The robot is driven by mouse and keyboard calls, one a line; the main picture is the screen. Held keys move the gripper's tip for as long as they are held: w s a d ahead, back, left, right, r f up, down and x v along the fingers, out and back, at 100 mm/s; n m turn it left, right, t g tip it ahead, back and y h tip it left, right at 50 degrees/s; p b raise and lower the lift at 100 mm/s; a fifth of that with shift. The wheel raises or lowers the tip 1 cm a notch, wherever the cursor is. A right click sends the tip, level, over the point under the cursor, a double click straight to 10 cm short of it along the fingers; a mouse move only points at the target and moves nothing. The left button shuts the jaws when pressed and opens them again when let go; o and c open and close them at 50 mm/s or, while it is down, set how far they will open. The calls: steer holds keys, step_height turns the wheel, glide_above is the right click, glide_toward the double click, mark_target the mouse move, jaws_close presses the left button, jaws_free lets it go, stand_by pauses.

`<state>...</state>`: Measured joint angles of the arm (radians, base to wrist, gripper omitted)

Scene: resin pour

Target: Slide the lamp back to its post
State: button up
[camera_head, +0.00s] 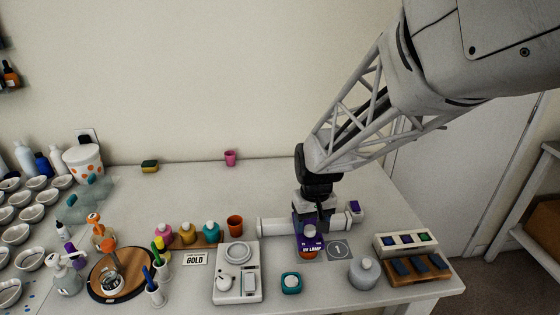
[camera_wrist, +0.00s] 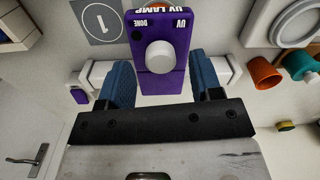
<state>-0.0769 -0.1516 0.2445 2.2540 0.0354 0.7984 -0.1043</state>
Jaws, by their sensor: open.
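The purple UV lamp (camera_head: 311,241) is at the white horizontal rail (camera_head: 273,228), with its label facing the front. In the wrist view the lamp (camera_wrist: 160,22) has a white round knob on its face. My gripper (camera_head: 311,222) points down over the rail at the lamp. Its two blue fingers (camera_wrist: 163,88) stand apart on either side of the lamp's lower purple part, and I cannot tell whether they touch it. A small purple block (camera_head: 354,208) sits at the rail's right end; I cannot tell which part is the post. An orange item (camera_head: 308,256) shows partly under the lamp.
A grey mat marked 1 (camera_head: 340,250) lies right of the lamp. A white scale (camera_head: 237,285) stands left, with an orange cup (camera_head: 235,224) behind it. The back table is mostly clear.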

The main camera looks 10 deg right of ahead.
steer(key=shift+f, duration=0.85)
steer(key=shift+c, duration=0.3)
jaws_close()
